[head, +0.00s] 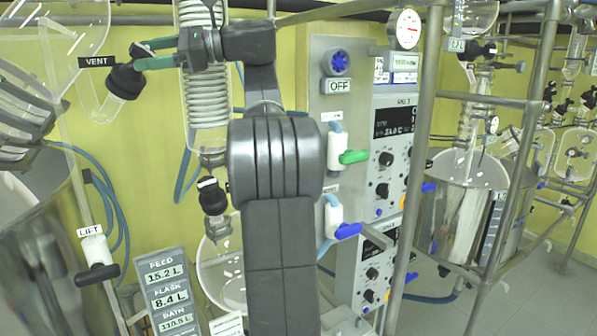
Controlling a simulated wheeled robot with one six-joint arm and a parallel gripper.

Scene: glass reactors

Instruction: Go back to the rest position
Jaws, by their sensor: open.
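My gripper (140,56) is at the upper left of the head view, at the end of my dark grey arm. Its two green-padded fingers point left and are apart. They are close to the black vent valve knob (124,80) on the glass, beside the VENT label (96,62). Nothing shows held between the fingers. I cannot tell whether a finger touches the knob. My arm rises through the middle of the view and hides part of the equipment behind it.
A coiled glass condenser (207,95) stands behind my gripper. Right of my arm is a control panel (338,110) with green and blue valve handles. A metal frame post (412,190) and another reactor vessel (462,215) stand further right. A LIFT handle (96,255) is lower left.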

